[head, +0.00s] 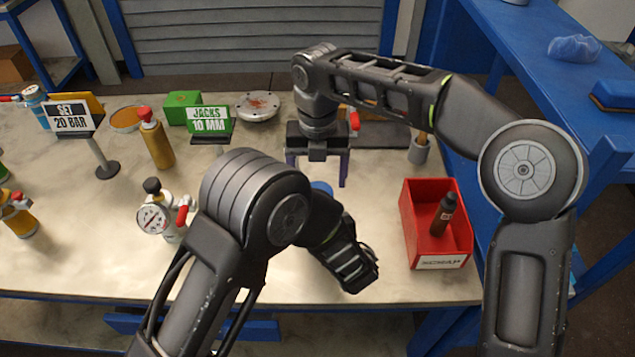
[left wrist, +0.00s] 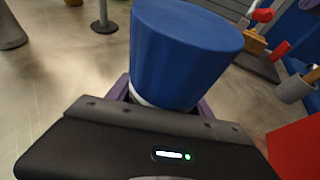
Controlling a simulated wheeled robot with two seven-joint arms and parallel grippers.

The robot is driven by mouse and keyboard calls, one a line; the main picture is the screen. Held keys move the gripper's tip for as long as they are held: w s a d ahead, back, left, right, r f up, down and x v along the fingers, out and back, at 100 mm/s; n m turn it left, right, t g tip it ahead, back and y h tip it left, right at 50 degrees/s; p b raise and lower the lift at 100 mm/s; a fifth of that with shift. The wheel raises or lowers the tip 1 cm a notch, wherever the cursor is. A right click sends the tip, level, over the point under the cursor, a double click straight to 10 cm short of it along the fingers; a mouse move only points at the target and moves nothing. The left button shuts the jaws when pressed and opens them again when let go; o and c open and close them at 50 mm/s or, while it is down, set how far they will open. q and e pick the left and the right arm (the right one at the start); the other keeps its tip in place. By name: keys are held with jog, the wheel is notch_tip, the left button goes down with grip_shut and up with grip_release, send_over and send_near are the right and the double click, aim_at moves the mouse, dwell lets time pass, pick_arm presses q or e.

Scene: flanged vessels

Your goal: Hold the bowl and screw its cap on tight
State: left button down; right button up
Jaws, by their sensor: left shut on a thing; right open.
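The blue cap (left wrist: 185,50) is a wide, tapered cylinder in the left wrist view. It sits over a white part of the bowl (left wrist: 150,99), of which only a thin strip shows. In the head view only a small blue patch of the cap (head: 321,187) shows past my left arm. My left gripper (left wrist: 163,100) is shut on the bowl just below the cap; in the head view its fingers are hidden. My right gripper (head: 317,172) is open and points down, just behind the blue patch.
A red scrap bin (head: 436,222) holding a dark bottle stands at the right. A gauge vessel (head: 155,218) and a brass cylinder (head: 157,145) stand at the left. Signs, a green block (head: 183,107) and a flanged disc (head: 258,106) are behind.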

jog(key=shift+r, duration=0.45)
jog(key=shift+f, duration=4)
jog(key=shift+c, duration=0.6)
jog(key=c, duration=1.3)
jog(key=o, duration=1.5)
jog(key=shift+r, duration=0.15)
